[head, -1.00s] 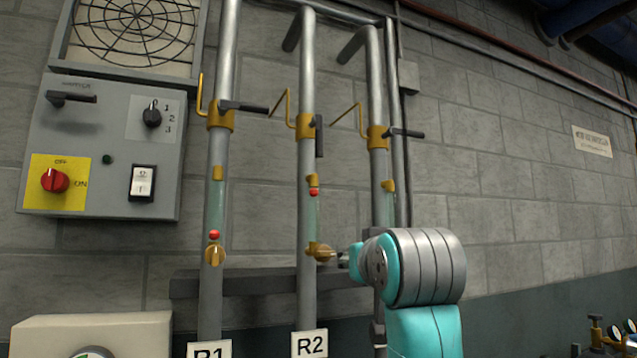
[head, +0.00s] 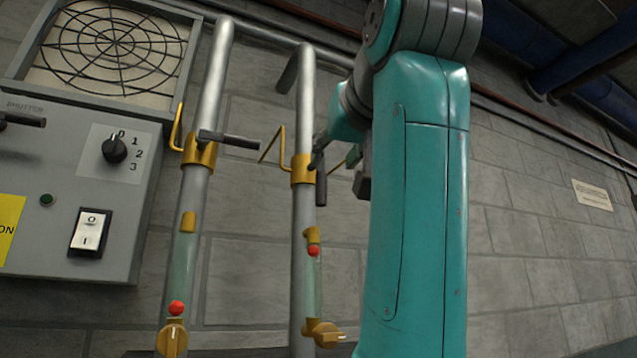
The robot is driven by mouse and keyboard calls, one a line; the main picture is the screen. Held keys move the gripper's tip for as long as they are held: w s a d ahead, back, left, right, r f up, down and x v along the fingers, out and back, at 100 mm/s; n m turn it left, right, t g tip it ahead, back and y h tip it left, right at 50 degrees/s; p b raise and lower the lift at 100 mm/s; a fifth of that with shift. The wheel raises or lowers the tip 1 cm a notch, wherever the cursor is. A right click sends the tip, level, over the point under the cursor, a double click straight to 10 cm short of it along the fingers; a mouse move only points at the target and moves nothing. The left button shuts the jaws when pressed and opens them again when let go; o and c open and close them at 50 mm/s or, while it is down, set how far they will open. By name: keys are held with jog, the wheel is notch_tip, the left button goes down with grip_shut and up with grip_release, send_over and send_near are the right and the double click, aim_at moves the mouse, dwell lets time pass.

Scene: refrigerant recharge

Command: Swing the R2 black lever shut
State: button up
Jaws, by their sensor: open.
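The R2 pipe (head: 303,225) carries a brass valve body (head: 303,170) with a black lever (head: 321,187) that hangs straight down along the pipe's right side. My gripper (head: 333,157) is open at the R2 valve, its fingers pointing down. One fingertip appears close to the upper end of the black lever; I cannot tell whether they touch. My own arm hides part of the gripper. A bent yellow handle (head: 272,146) sticks out left of the R2 valve. Lower on R2 are a red ball (head: 313,251) in the sight tube and a brass knob (head: 327,335).
The R1 pipe (head: 187,232) stands to the left, its black lever (head: 228,139) pointing right. A grey control box (head: 60,225) with a fan grille (head: 115,45) is at far left. Bare block wall (head: 550,240) lies to the right.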

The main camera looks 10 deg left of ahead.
aim_at(322, 177)
jog(key=x, duration=0.9)
jog(key=shift+w+a, duration=0.1)
jog(key=shift+w, duration=0.2)
grip_shut()
